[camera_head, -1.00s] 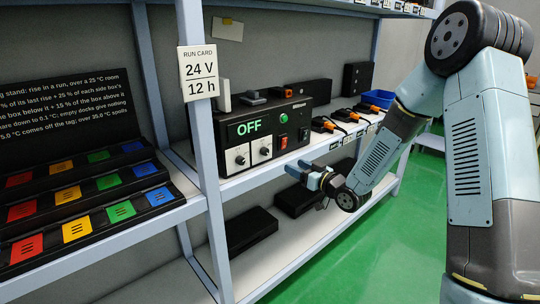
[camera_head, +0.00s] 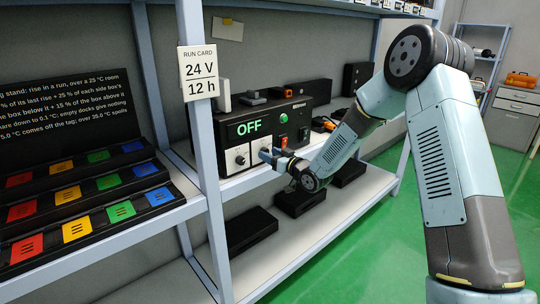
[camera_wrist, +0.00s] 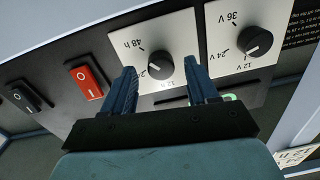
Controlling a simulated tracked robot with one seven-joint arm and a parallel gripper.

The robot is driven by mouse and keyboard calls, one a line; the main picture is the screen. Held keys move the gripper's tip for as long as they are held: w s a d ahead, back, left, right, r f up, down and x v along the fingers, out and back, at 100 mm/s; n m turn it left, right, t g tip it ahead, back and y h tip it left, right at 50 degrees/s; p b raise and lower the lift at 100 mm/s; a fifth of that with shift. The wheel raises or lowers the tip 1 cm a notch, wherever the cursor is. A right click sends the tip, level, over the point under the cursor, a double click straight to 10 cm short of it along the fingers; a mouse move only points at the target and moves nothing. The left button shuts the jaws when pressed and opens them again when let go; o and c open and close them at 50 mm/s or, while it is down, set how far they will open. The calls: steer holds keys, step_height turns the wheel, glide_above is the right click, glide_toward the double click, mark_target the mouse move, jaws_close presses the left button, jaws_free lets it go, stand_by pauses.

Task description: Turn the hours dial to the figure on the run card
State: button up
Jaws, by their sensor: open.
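The run card (camera_head: 198,72) on the shelf post reads 24 V, 12 h. The black control box (camera_head: 226,132) shows OFF on its display. In the wrist view the hours dial (camera_wrist: 159,67) is a round black knob on a white plate marked 48 h, with lower figures partly hidden by my gripper. My gripper (camera_wrist: 161,74) is open, its two blue fingers on either side of this knob; contact is not clear. In the head view my gripper (camera_head: 268,154) is at the box front and covers the dial. I cannot read the knob's pointer surely.
The volts dial (camera_wrist: 254,42) is beside the hours dial, on its own plate. A red rocker switch (camera_wrist: 88,79) and a black one (camera_wrist: 25,97) are on the other side. Black boxes (camera_head: 299,198) lie on the lower shelf; colored trays (camera_head: 78,230) stand at left.

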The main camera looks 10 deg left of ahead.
steer(key=shift+w+a, duration=0.2)
steer(key=shift+a, duration=0.1)
steer(key=c, duration=1)
steer(key=shift+c, duration=0.2)
steer(key=shift+n, duration=0.3)
steer(key=shift+s+f+n+h, duration=0.1)
steer(key=shift+n+h, duration=0.05)
steer(key=shift+n, duration=4.3)
steer(key=shift+s+f+n+h, duration=0.1)
steer(key=shift+f+n+h, duration=0.1)
steer(key=shift+n, duration=4.2)
steer(key=shift+s+f+n+h, duration=0.1)
steer(key=shift+n+h, duration=0.05)
steer(key=shift+n, duration=4.3)
